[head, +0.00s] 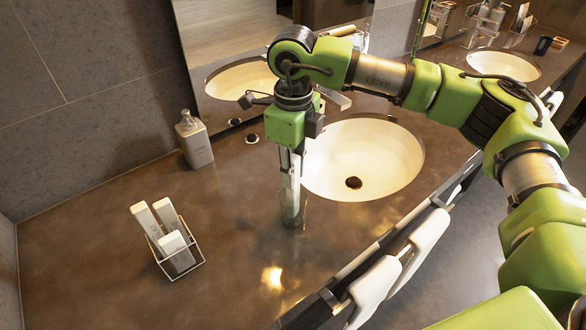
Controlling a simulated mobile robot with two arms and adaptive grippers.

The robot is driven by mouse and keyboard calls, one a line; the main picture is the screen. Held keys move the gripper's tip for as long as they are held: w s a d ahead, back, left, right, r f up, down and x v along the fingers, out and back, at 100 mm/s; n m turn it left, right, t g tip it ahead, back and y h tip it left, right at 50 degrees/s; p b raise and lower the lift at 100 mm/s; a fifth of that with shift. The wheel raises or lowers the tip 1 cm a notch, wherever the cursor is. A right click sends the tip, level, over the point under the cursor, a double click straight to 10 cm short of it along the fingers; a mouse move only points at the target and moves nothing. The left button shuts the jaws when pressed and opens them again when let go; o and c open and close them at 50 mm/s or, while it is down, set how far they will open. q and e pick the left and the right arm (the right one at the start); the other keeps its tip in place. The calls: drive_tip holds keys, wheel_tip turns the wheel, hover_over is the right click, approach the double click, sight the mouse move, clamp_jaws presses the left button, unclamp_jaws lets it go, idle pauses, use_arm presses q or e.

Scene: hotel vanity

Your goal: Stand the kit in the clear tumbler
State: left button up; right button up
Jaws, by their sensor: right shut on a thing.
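My right gripper (290,158) points straight down, left of the near basin. It is shut on a slim, pale, upright item that I take to be the kit (290,183). The clear tumbler (292,214) stands on the brown counter directly below the gripper. The kit's lower end overlaps the tumbler's upper part in the picture. I cannot tell for sure how deep it is inside or whether it touches the bottom. The fingers hide part of the kit. My left gripper is not in view.
A wire caddy (183,272) with white cartons stands at the left. A grey soap bottle (194,140) stands near the back wall. The near white basin (375,155) lies right of the tumbler. White towels (375,290) hang at the front edge. The counter between caddy and tumbler is clear.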

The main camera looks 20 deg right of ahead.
drive_tip(key=shift+f, duration=0.25)
drive_tip(key=o, duration=0.9)
wheel_tip(320, 180, up, 12)
idle(0.7)
